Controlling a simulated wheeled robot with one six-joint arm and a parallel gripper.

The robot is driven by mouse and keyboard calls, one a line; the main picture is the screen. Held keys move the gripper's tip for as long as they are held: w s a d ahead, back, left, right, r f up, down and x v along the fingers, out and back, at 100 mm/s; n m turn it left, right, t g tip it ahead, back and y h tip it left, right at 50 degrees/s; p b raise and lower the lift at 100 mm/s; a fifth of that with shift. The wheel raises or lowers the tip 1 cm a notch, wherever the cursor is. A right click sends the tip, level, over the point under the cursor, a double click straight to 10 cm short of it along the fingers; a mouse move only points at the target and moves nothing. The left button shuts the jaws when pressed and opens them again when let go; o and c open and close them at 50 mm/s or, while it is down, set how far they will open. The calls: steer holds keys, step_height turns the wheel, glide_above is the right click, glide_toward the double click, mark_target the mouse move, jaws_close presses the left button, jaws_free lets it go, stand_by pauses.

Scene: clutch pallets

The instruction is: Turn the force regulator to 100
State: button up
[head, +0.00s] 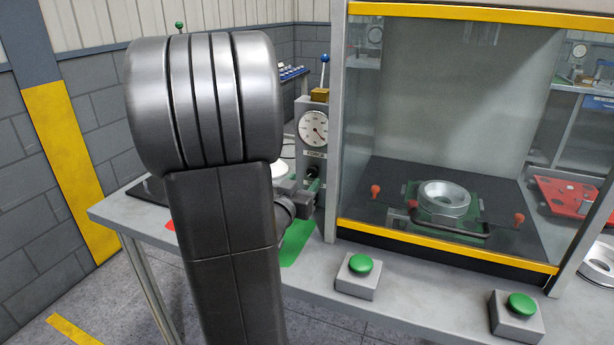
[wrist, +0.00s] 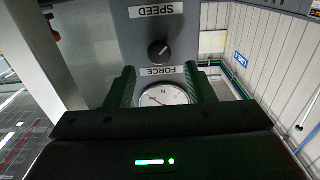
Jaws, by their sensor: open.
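The force regulator is a dark round knob (head: 312,172) on the grey control post (head: 326,112), under the FORCE label (head: 314,155) and a round white dial (head: 313,128). In the wrist view the black knob (wrist: 158,48) sits between the SPEED and FORCE labels, its pointer mark slanted. The dial (wrist: 163,97) with an N shows partly between my fingers. My gripper (wrist: 160,70) is open and empty, its green fingers apart. The knob lies beyond the fingertips, apart from them. In the head view my gripper (head: 308,190) is just below the knob, partly hidden by my arm.
A glazed machine chamber (head: 345,150) with yellow edges stands right of the post, holding a metal ring part (head: 445,197). Two green push buttons (head: 360,263) (head: 521,304) sit on the bench front.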

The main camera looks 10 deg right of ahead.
mark_target(312, 173)
steer(key=shift+x, duration=2.15)
steer(key=shift+c, duration=0.4)
steer(key=c, duration=0.9)
steer(key=shift+o, duration=0.2)
steer(key=m+b, duration=0.3)
steer(key=shift+d+f+m+b, duration=0.1)
steer(key=shift+f+m+b, duration=0.1)
steer(key=shift+m+b, duration=0.1)
steer(key=shift+s+r+m+b, duration=0.1)
steer(key=shift+m+b, duration=1.7)
steer(key=shift+m, duration=0.8)
